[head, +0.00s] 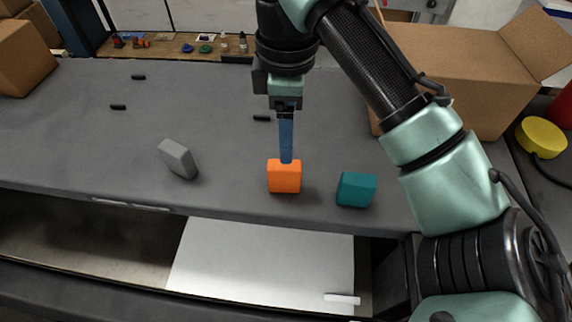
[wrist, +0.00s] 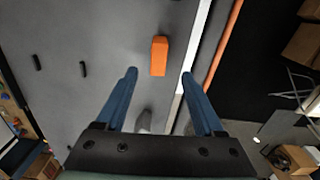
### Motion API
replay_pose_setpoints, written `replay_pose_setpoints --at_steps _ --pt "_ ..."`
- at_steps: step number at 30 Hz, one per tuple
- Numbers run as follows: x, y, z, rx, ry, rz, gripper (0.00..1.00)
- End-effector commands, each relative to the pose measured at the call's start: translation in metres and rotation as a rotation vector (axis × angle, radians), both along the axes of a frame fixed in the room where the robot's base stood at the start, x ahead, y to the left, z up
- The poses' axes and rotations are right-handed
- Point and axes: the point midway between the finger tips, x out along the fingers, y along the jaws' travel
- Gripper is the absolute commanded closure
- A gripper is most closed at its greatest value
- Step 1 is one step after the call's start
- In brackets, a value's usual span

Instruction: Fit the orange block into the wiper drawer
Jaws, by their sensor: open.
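The orange block (head: 284,178) stands on the grey worktop near its front edge. My gripper (head: 286,160) points down over it, with its blue fingers seen edge-on in the head view and their tips at the block's top. In the wrist view the gripper (wrist: 159,73) is open, and the orange block (wrist: 159,55) shows between and just beyond the fingertips, with space on both sides. I cannot tell whether a finger touches it. An open drawer (head: 90,243) lies below the worktop's front edge. A white sheet-like panel (head: 262,262) covers part of its floor.
A grey block (head: 178,158) stands left of the orange block and a teal block (head: 355,189) stands to its right. A small white bar (head: 342,299) lies at the drawer's front right. An open cardboard box (head: 465,75) stands behind my arm. The left worktop is mostly clear.

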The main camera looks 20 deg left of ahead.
Motion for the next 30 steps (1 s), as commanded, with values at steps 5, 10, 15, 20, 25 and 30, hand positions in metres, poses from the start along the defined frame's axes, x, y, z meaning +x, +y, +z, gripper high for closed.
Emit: replay_pose_setpoints --at_steps 5,10,15,20,25,30 --pt "0.000 0.000 -0.027 0.001 0.001 -0.002 0.30" --pt "0.000 0.001 -0.042 0.002 -0.002 0.000 0.30" --pt "-0.002 0.002 -0.054 0.001 0.000 -0.001 0.30" --pt "-0.003 0.004 -0.079 0.001 -0.001 -0.003 0.30" --pt "-0.003 0.004 -0.094 0.002 -0.002 -0.002 0.30" --pt "-0.003 0.005 -0.095 0.002 -0.003 -0.001 0.30"
